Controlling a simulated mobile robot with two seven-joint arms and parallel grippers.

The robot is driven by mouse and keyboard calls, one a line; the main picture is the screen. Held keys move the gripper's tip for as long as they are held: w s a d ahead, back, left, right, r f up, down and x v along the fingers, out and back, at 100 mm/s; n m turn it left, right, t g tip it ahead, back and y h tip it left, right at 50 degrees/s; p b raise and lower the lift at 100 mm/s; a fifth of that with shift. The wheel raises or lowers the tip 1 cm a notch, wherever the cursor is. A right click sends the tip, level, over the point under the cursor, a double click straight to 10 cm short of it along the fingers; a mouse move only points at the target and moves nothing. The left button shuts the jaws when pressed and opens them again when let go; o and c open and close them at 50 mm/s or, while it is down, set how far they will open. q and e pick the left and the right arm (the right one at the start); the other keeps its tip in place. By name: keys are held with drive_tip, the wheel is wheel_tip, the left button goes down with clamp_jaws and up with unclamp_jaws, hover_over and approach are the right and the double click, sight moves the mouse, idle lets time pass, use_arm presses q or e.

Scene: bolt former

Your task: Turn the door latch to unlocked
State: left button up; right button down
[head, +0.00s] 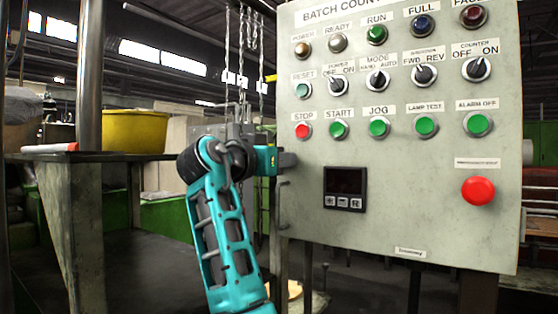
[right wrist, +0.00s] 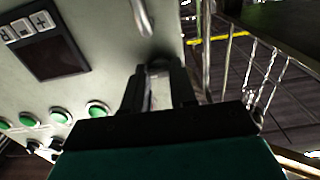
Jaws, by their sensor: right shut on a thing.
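The door latch (right wrist: 160,64) shows in the right wrist view as a small dark part at the panel edge, between my fingertips. My right gripper (right wrist: 159,82) is shut on it. In the head view my right gripper (head: 287,160) is at the left edge of the grey control panel (head: 420,190) and covers the latch. How far the latch is turned cannot be told. A curved metal door handle (head: 283,205) sits just below the gripper on the panel's left edge. My left gripper is not in view.
The panel carries several buttons and knobs, a small display (head: 345,182) and a red emergency button (head: 478,190). Chains (head: 240,45) hang behind my right arm. A dark table (head: 75,155) with a yellow tub (head: 134,131) stands at left.

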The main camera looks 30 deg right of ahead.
drive_tip(key=c, duration=0.9)
unclamp_jaws()
drive_tip(key=b+v, duration=0.1)
drive_tip(key=v, duration=1.2)
